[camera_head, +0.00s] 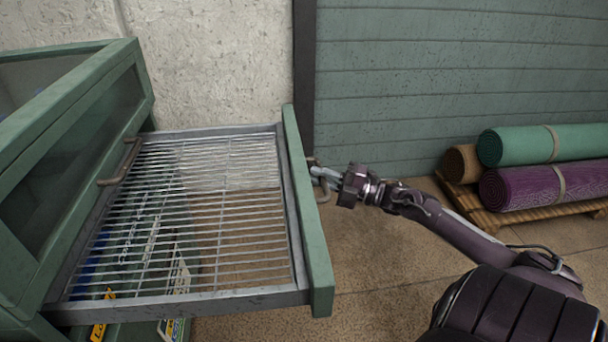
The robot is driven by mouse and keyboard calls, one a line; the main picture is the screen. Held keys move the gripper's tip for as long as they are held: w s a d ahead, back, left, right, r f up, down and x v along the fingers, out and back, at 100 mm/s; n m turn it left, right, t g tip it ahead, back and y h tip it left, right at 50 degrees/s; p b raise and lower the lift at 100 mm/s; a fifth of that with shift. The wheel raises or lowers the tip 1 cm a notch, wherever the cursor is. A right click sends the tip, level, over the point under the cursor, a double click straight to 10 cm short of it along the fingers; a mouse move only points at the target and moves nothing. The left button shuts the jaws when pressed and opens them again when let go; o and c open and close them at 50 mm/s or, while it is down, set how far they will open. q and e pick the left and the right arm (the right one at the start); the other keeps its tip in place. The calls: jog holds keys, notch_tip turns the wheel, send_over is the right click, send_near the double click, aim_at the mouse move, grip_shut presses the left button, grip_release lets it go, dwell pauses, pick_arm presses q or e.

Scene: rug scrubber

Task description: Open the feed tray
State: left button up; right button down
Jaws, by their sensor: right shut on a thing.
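The feed tray (170,309) is a wire-grid drawer with a grey metal frame and a green front panel (305,215). It is pulled well out to the right from the green machine (75,130) at the left. My right gripper (318,176) is at the outer face of the front panel, shut on the tray's handle (324,192). The gripper's fingers hide part of the handle. My left gripper is not in view.
Rolled rugs, green (515,145), purple (520,187) and brown (458,164), lie on a wooden pallet (478,212) at the right. Labelled items show below the grid. Floor between tray and pallet is clear except for my right arm. A wall stands behind.

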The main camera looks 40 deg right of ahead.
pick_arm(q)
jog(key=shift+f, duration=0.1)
pick_arm(e)
jog(key=shift+s+d, duration=0.2)
jog(key=shift+d, duration=0.05)
jog(key=c, duration=1.7)
grip_release()
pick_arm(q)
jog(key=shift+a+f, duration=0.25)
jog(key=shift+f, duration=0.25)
pick_arm(e)
jog(key=v, duration=0.7)
jog(key=shift+s+d+f, duration=0.15)
jog(key=shift+s+d, duration=0.1)
jog(key=shift+s, duration=0.05)
